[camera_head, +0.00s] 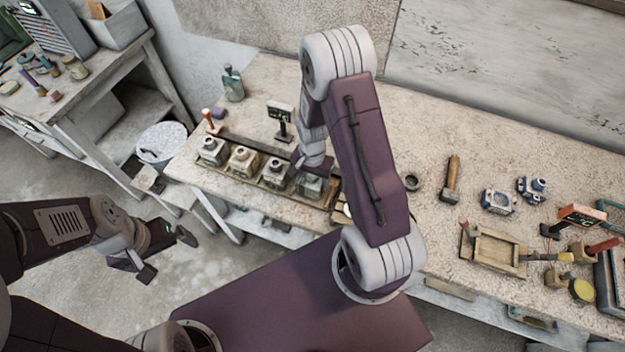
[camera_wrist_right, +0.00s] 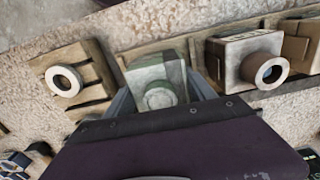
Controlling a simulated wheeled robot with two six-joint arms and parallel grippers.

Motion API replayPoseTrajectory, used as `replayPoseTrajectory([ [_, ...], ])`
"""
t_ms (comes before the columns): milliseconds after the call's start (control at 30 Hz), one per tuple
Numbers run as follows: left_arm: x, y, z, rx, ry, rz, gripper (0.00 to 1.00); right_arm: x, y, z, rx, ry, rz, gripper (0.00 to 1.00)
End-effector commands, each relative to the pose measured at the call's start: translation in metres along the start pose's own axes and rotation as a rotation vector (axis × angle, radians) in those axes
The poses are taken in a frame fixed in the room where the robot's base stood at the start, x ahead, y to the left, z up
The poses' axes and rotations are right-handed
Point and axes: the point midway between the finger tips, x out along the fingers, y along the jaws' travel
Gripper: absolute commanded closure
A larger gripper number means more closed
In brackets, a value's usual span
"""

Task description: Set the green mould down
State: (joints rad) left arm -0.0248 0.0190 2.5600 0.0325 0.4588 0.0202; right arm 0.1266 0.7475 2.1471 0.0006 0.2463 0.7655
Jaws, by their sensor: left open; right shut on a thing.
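The green mould (camera_head: 310,187) is a pale green block with a round neck, at the right end of a row of moulds in the head view. In the right wrist view the green mould (camera_wrist_right: 157,75) sits between the two fingers of my right gripper (camera_wrist_right: 162,92), which is shut on it. My right gripper (camera_head: 311,172) comes down from above and partly hides it. The mould lines up with the wooden rack (camera_wrist_right: 195,52); I cannot tell whether it touches the rack's bottom. My left gripper (camera_head: 160,258) is open and empty, off the bench over the floor.
Other moulds, such as a pale one (camera_head: 242,160), stand left of the green one in the rack. A small sign (camera_head: 280,118) and a green bottle (camera_head: 233,84) stand behind. A wooden frame (camera_head: 494,248) and tools lie at the bench's right.

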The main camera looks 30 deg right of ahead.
Motion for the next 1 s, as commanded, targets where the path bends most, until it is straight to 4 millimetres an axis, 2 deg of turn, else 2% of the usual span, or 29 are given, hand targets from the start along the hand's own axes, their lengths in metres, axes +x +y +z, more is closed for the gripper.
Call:
replayPoseTrajectory([
  [1000,0.011,0.0,0.001,0.0,0.0,0.0,0.0,0.014,0.0,0.0,0.0,0.001,0.0,1.0],
])
